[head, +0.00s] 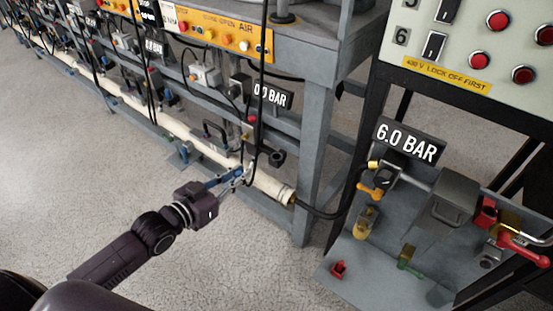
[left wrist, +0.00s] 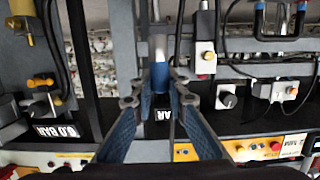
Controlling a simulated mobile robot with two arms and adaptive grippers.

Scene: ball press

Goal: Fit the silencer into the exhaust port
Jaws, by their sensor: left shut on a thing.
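My left gripper (head: 240,174) is at the lower part of the grey frame, beside the pale horizontal pipe (head: 270,188) and below the 0.0 BAR sign (head: 272,95). Its blue-padded fingers also show in the left wrist view (left wrist: 160,95), closed in on a small blue cylindrical piece (left wrist: 160,76) with a pale stem beyond it. I take this piece for the silencer; it is too small to make out in the head view. I cannot tell which opening is the exhaust port, or whether the piece touches one. My right gripper is out of view.
A dark hose (head: 318,214) runs from the pipe end to the right-hand stand. The 6.0 BAR sign (head: 407,141) stands over a grey shelf (head: 375,278) with a red part (head: 339,269) and a green part (head: 408,257). Hanging black cables cross near my gripper. The floor at left is clear.

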